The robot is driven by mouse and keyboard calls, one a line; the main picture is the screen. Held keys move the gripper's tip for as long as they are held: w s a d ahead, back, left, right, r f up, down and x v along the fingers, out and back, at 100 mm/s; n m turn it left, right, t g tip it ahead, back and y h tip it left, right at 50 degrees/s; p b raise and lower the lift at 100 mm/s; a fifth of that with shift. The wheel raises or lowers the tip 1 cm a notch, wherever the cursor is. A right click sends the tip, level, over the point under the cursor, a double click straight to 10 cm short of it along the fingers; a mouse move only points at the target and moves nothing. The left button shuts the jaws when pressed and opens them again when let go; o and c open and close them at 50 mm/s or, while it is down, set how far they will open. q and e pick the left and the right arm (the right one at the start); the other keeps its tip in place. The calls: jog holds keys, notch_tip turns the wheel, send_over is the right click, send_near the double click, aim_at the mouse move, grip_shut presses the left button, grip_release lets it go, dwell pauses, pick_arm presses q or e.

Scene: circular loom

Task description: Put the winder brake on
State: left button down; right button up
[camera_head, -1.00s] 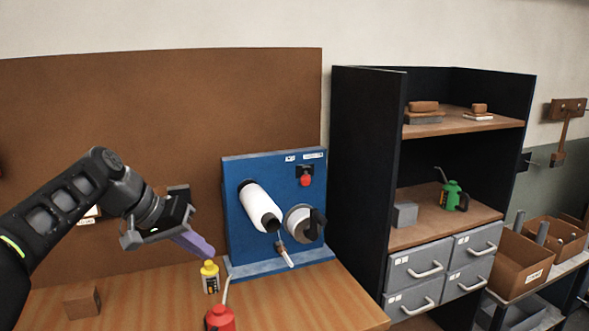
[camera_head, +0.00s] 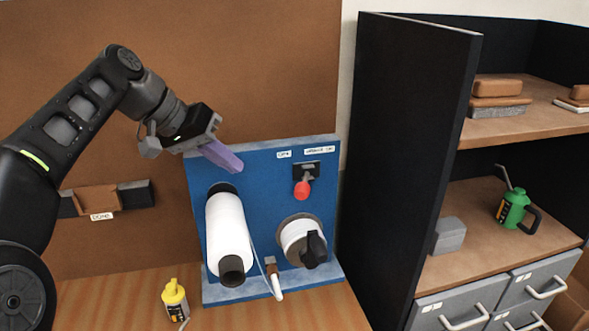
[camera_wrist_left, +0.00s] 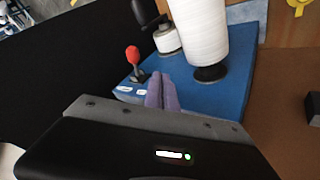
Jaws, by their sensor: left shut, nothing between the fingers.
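The blue winder panel (camera_head: 262,180) stands upright on the bench. A red-knobbed lever (camera_head: 302,189) sits in a dark slotted plate at its upper right, below two white labels. The right label seems to read "winder on" or similar and is too small to be sure. The lever also shows in the left wrist view (camera_wrist_left: 132,56). My left gripper (camera_head: 236,164) is shut and empty, its purple fingers in front of the panel's upper left, left of and above the lever. The fingers also show in the left wrist view (camera_wrist_left: 163,80). My right gripper is not seen.
A white roll (camera_head: 230,235) juts out at the panel's lower left. A white spool with a black handle (camera_head: 303,240) is at its lower right. A white-tipped lever (camera_head: 275,283) hangs between them. A yellow bottle (camera_head: 174,298) stands on the bench. A dark shelf side (camera_head: 408,170) rises at right.

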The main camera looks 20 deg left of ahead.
aim_at(305, 185)
pick_arm(q)
jog(key=shift+w, duration=0.1)
jog(key=shift+s, duration=0.25)
jog(key=shift+b+x, duration=0.9)
jog(key=w+d+f+b, duration=0.3)
jog(key=w+d+f, duration=0.2)
jog(key=d, duration=0.2)
jog(key=shift+f, duration=0.25)
